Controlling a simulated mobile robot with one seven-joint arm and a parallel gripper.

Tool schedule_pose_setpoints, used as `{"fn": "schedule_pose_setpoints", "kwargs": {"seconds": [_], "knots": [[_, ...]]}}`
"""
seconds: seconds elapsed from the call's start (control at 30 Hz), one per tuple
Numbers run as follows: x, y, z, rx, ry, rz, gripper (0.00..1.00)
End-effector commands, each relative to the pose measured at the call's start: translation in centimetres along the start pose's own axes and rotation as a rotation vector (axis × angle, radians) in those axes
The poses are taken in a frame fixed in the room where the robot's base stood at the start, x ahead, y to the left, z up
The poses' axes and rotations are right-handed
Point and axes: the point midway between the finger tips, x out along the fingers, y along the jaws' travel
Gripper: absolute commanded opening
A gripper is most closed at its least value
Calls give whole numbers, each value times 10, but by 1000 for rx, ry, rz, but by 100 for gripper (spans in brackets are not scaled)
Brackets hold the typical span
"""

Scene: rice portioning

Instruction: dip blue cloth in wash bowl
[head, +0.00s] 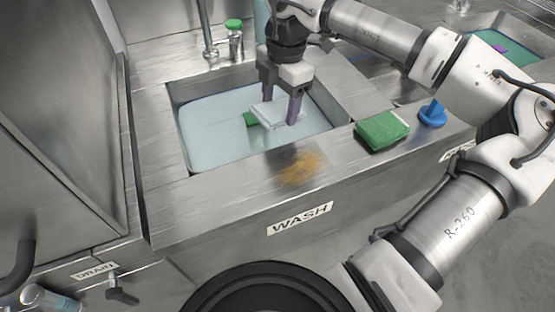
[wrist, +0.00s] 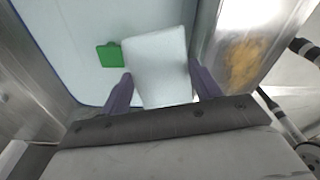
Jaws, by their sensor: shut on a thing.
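My gripper (head: 280,101) has purple fingers and is shut on a pale, whitish-blue folded cloth (head: 265,117). The cloth also shows between the fingers (wrist: 160,90) in the wrist view, as a flat rectangular pad (wrist: 157,62). The gripper points down over the wash basin (head: 172,112), a steel sink full of pale blue water (head: 215,140), with a WASH label on its front. The cloth is at or just above the water; I cannot tell whether it touches. A small green piece (head: 249,119) is beside the cloth, and also shows in the wrist view (wrist: 109,55).
A green sponge (head: 382,131) and a blue knobbed object (head: 432,113) are on the steel ledge right of the basin. An orange-brown stain (head: 300,166) marks the front ledge. A tap (head: 208,40) and a green-capped bottle (head: 235,42) stand behind. A steel cabinet is at left.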

Motion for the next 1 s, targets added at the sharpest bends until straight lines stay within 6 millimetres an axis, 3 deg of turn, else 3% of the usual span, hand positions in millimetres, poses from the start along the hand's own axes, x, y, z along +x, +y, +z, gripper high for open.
{"fn": "schedule_pose_setpoints", "kwargs": {"seconds": [0.4, 1.0], "knots": [[-43, 0, -4, 1, -2, 1, 41], [-46, 0, -4, 1, -1, 0, 41]]}}
